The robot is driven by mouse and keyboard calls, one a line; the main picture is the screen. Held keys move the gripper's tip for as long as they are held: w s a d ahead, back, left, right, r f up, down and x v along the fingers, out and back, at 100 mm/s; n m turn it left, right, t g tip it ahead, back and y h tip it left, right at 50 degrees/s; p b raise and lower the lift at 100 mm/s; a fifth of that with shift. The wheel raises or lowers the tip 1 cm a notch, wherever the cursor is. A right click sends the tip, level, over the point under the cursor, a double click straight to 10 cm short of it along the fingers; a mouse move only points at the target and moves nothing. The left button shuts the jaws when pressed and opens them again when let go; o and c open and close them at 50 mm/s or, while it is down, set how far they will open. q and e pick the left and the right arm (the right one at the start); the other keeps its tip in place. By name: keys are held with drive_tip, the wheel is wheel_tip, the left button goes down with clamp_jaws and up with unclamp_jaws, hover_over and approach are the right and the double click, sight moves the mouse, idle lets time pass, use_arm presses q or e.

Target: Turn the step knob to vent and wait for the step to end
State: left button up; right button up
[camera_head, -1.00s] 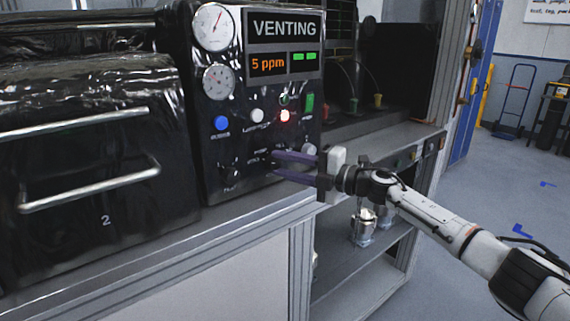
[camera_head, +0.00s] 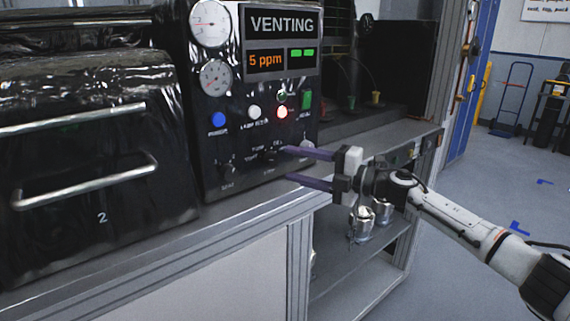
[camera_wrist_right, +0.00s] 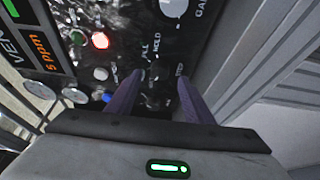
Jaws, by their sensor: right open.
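The black control panel (camera_head: 240,178) has a display (camera_head: 283,24) that reads VENTING, with 5 ppm in orange (camera_head: 266,61) below it. A small dark step knob (camera_head: 270,155) sits low on the panel, just left of my right gripper. Its pointer is too small to read. My right gripper (camera_head: 288,164) is open, its two purple fingers apart and pointing at the panel with nothing held. In the right wrist view the fingers (camera_wrist_right: 160,78) straddle the knob area, which shows printed labels; contact cannot be told. My left gripper is not in view.
A red lamp (camera_head: 281,112) glows beside white and blue buttons (camera_head: 218,119). Two round gauges (camera_head: 210,22) are at the upper left of the panel. A dark drawer front with bar handles (camera_head: 85,180) fills the left. Shelves with metal parts (camera_head: 362,222) stand below my right arm.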

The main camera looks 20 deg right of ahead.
drive_tip(key=v, duration=0.6)
drive_tip(key=shift+b, duration=0.4)
drive_tip(key=s+a+f+m+t+h, duration=0.1)
drive_tip(key=s+a+f+m, duration=0.3)
drive_tip(key=f, duration=0.4)
drive_tip(key=s+a+f+m+h, duration=0.25)
drive_tip(key=a+f+m, duration=0.25)
drive_tip(key=f, duration=0.3)
drive_tip(key=s+a+f+m+t+h, duration=0.1)
drive_tip(key=s+a+f+m, duration=0.3)
drive_tip(key=f, duration=0.5)
drive_tip(key=s+f+m+g+h, duration=0.2)
drive_tip(key=s+f+m, duration=0.3)
drive_tip(key=s+f, duration=0.4)
drive_tip(key=s+f+m+g+h, duration=0.3)
drive_tip(key=s+f, duration=0.6)
drive_tip(key=s, duration=0.9)
drive_tip(key=m+g, duration=0.2)
drive_tip(key=m, duration=0.1)
drive_tip(key=shift+d+f+m, duration=0.2)
drive_tip(key=shift+f+m, duration=0.1)
drive_tip(key=shift+f, duration=0.1)
